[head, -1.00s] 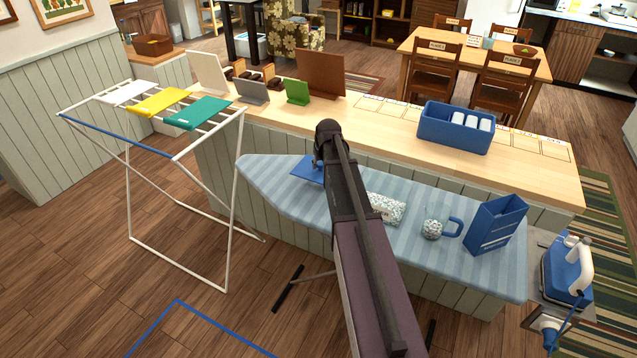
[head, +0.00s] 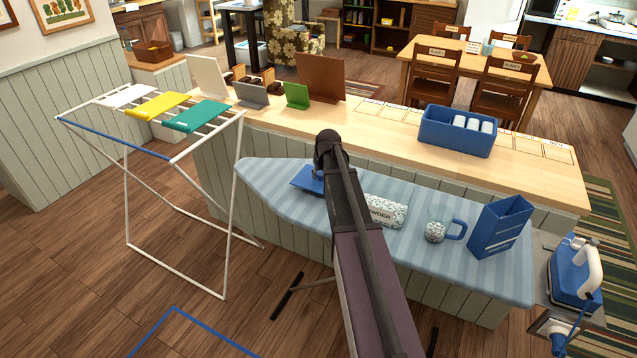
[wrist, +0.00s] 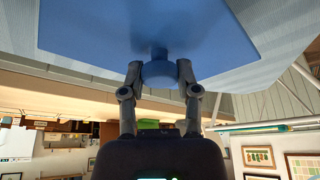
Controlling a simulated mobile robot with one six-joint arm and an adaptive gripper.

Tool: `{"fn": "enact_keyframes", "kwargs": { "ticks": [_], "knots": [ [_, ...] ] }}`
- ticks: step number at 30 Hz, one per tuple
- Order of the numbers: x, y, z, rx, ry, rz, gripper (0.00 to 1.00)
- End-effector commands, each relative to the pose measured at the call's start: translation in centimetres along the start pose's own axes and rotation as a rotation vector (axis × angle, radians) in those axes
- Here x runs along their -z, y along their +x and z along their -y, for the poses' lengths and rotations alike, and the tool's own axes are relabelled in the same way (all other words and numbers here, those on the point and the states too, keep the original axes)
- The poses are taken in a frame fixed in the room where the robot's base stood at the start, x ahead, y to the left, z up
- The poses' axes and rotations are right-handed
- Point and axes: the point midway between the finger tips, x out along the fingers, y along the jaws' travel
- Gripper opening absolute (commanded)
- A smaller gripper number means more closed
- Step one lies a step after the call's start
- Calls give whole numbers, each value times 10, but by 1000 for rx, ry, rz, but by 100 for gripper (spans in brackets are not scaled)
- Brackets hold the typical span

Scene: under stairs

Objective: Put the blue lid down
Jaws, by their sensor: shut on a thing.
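The blue lid (head: 306,180) is a flat square plate over the left part of the striped ironing board (head: 275,190), partly hidden behind my arm. The wrist view shows the lid (wrist: 90,35) close up, with a round knob (wrist: 160,72) at its middle. My gripper (wrist: 158,75) is shut on this knob, one finger on each side. In the head view my arm hides most of the gripper. I cannot tell whether the lid touches the board.
A blue-handled mug of speckled stuff (head: 437,231) and a tall blue carton (head: 499,228) stand on the board's right part. A blue iron (head: 574,270) is beyond its right end. The counter behind holds a blue bin (head: 457,136). A drying rack (head: 232,200) stands left.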

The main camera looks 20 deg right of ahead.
Motion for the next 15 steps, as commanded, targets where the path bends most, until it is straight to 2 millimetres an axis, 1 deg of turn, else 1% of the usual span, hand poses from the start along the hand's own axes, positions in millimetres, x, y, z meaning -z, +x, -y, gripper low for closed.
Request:
{"fn": "enact_keyframes", "kwargs": {
  "ticks": [1,6,15],
  "knots": [
    [-4,8,0,0,0,0,0],
    [-8,18,0,0,0,0,0],
    [-8,20,0,0,0,0,0]
  ]
}}
